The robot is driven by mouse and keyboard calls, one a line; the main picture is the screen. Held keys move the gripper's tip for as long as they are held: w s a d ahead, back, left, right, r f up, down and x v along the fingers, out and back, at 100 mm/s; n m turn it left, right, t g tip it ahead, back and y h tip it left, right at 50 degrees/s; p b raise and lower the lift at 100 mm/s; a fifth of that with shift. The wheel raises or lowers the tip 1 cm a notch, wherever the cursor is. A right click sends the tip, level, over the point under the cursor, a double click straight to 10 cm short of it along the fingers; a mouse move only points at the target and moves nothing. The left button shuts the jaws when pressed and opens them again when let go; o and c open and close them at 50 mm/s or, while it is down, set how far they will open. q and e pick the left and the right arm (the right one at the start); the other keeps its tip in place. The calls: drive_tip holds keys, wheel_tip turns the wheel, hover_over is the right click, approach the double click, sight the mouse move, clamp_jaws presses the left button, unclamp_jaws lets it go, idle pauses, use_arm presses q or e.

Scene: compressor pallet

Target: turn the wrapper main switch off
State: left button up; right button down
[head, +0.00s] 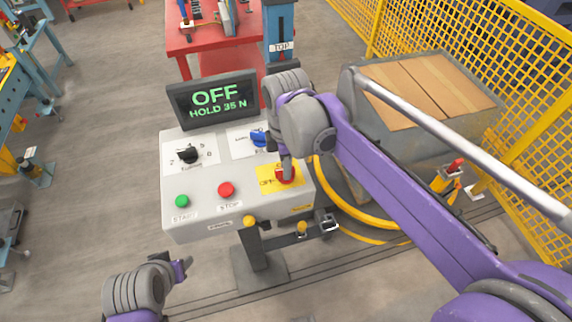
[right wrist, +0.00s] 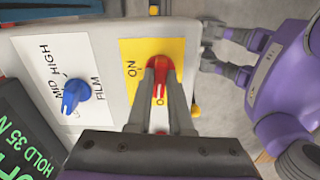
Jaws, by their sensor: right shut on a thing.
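The main switch is a red rotary knob (head: 287,174) on a yellow plate (head: 266,186) at the right front of the grey control panel (head: 200,215). My right gripper (head: 286,164) reaches down from above and is shut on the red knob. In the right wrist view, its two fingers flank the red knob (right wrist: 160,78), whose handle points toward the partly hidden label starting with "O", away from "ON". The display (head: 215,98) reads "OFF" and "HOLD 35 N". My left gripper (head: 183,268) is empty and low in front of the panel, its fingers apart in the right wrist view.
The panel also holds a blue selector (head: 259,137), a black selector (head: 188,154), a red stop button (head: 226,189) and a green start button (head: 182,201). Yellow fencing (head: 470,60) and a pallet load with cardboard (head: 425,90) stand at the right.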

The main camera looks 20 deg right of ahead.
drive_tip(key=shift+n, duration=0.5)
drive_tip(key=c, duration=0.8)
unclamp_jaws()
wheel_tip(320, 180, up, 11)
drive_tip(key=shift+f+p, duration=0.1)
drive_tip(key=shift+p, duration=0.25)
